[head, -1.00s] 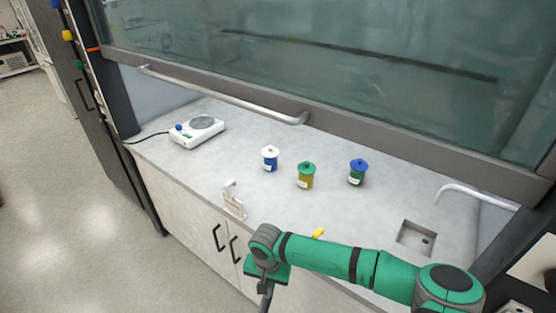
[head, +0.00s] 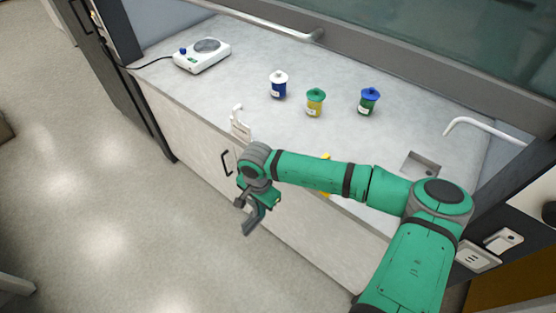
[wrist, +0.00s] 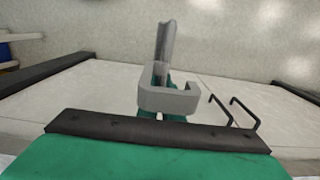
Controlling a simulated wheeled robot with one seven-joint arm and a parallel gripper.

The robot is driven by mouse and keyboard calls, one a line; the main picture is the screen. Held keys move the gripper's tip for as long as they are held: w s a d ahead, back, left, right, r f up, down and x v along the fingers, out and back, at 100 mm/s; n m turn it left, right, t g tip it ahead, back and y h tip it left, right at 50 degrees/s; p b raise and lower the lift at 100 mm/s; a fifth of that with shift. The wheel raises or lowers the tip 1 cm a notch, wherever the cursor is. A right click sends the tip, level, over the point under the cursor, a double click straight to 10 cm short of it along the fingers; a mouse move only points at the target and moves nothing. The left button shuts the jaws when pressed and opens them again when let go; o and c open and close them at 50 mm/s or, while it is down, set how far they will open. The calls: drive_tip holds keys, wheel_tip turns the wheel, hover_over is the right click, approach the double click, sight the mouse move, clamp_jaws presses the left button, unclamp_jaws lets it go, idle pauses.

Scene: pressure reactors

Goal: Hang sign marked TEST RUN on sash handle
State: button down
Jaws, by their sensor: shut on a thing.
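My gripper (head: 262,203) is in front of the bench, over the floor. It is shut on a grey hooked piece, which I take to be the sign (head: 250,222), hanging below the hand. In the wrist view the sign (wrist: 168,98) shows as a C-shaped hook with a thin plate beyond it, between green fingers (wrist: 162,115). No lettering is legible.
A white hooked stand (head: 240,128) is at the bench's front edge. White-, green- and blue-lidded jars (head: 315,103) and a hotplate (head: 202,57) stand on the bench. A yellow thing (head: 325,157) is partly behind my arm. Floor is clear at left.

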drive_tip(key=s+a+r+m, duration=1)
drive_tip(key=s+r+m, duration=0.1)
drive_tip(key=m, duration=0.6)
drive_tip(key=shift+s+a+r, duration=0.35)
drive_tip(key=shift+r, duration=0.55)
drive_tip(key=shift+w+d, duration=0.1)
